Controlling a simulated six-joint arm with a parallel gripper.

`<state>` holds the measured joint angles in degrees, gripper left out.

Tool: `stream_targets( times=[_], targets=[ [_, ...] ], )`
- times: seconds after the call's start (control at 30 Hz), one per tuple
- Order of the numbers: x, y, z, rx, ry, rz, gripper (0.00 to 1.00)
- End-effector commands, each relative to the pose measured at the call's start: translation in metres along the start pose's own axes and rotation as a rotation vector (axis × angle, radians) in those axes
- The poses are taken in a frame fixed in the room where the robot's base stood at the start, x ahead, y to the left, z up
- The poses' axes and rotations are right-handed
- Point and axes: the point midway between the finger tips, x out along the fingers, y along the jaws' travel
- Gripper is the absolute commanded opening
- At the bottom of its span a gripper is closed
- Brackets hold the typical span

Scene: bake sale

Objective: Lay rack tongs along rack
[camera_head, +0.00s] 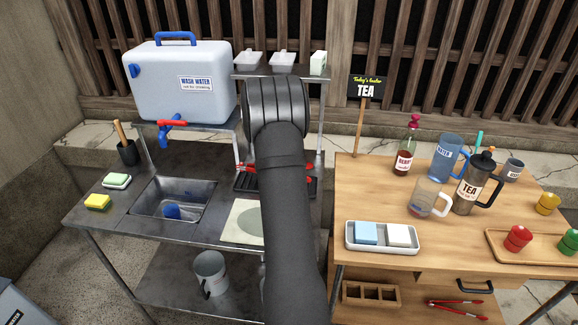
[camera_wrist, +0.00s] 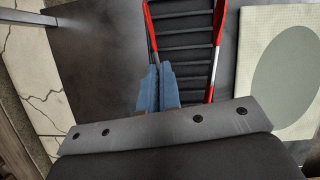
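The black slatted rack (camera_head: 243,185) stands on the metal counter, right of the sink; its slats (camera_wrist: 185,40) fill the top middle of the wrist view. Red-handled tongs (camera_wrist: 217,45) show there as two spread arms, one along each long side of the rack. In the head view, red parts of them (camera_head: 311,181) show at both sides of my arm. My gripper (camera_wrist: 158,85) has its blue fingers close together around the metal part of the left tong arm. My arm hides the gripper and the rack's middle in the head view. Whether the tongs touch the rack is unclear.
A pale mat with a green oval (camera_head: 243,222) lies in front of the rack. The water container (camera_head: 180,80) and sink (camera_head: 172,198) are to the left. A wooden table (camera_head: 375,200) with jugs and a tray stands right. Other red tongs (camera_head: 457,307) lie below it.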

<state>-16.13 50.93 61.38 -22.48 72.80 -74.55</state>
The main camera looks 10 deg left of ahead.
Motion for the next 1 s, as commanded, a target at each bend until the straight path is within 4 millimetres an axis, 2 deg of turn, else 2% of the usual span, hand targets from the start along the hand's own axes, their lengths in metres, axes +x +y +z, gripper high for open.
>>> stream_targets(
  times=[0.13,0.87,0.9,1.0],
  targets=[
    [0.017,0.0,-0.006,0.0,-0.001,-0.001,0.0],
    [0.028,0.0,-0.011,0.0,0.0,0.001,0.0],
    [0.028,0.0,-0.011,0.0,0.0,0.001,0.09],
    [0.028,0.0,-0.011,0.0,0.0,0.0,0.25]
  ],
)
